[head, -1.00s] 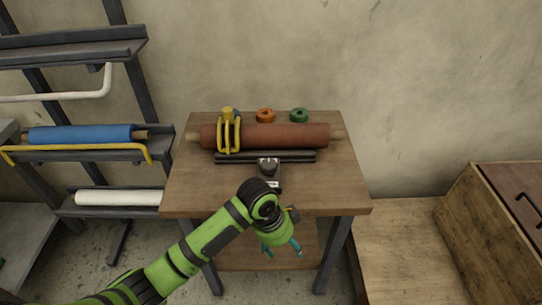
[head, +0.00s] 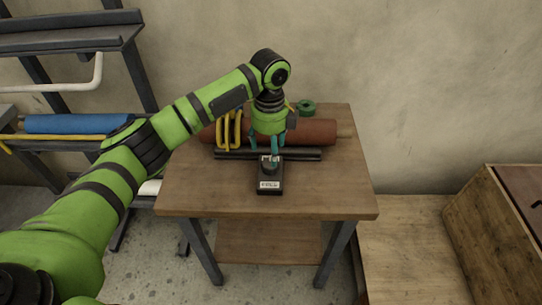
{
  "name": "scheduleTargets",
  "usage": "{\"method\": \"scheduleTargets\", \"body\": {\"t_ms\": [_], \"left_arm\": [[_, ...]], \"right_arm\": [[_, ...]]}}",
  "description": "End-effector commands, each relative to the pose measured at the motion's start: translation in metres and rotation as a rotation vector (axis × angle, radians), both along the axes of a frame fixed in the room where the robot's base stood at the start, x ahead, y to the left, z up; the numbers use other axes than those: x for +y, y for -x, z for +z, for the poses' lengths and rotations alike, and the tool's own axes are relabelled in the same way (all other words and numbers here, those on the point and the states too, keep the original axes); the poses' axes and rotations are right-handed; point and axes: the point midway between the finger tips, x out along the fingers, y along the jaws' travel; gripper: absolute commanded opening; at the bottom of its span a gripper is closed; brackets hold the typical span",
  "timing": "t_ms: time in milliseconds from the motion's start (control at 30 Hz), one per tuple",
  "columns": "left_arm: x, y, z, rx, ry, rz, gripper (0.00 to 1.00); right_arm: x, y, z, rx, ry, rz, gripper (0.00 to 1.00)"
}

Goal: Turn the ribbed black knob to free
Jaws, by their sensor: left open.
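The ribbed black knob (head: 269,168) sits on a small dark box with a pale label (head: 269,185) near the middle of the wooden table. The label's lettering is too small to read surely. My left gripper (head: 266,161) points down from above, its teal fingers apart and close over the knob. The fingers partly hide the knob, and I cannot tell whether they touch it. My right gripper is not in view.
Behind the box lie a dark bar (head: 305,155) and a red-brown roll (head: 318,133) with a yellow clamp (head: 229,131). A green ring (head: 306,107) sits at the back. The wooden table's (head: 335,190) front right is clear. A rack with a blue roll (head: 75,123) stands left.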

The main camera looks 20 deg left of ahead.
Motion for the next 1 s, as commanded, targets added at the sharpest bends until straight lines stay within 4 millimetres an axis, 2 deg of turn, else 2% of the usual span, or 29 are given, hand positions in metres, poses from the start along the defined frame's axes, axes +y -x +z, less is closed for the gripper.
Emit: {"method": "scheduleTargets", "body": {"t_ms": [100,300,667,700,767,800,1000], "left_arm": [[0.0,0.001,-0.02,0.004,0.0,0.002,0.69],[0.0,0.001,-0.044,0.001,0.0,0.003,0.69],[0.0,0.0,-0.05,-0.002,0.001,0.001,0.69],[0.0,0.0,-0.05,-0.002,0.001,0.002,0.53],[0.0,0.0,-0.05,-0.002,0.001,0.002,0.29],[0.0,0.0,-0.05,-0.002,0.001,0.002,0.13],[0.0,0.0,-0.05,-0.002,0.001,0.003,0.12]], "right_arm": [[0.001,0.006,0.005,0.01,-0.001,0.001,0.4],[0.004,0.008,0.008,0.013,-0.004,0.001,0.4],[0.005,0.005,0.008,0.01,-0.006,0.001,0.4],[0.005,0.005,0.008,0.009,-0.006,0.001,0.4],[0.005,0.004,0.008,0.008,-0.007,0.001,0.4],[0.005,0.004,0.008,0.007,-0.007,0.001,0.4],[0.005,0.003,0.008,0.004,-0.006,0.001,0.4]]}}
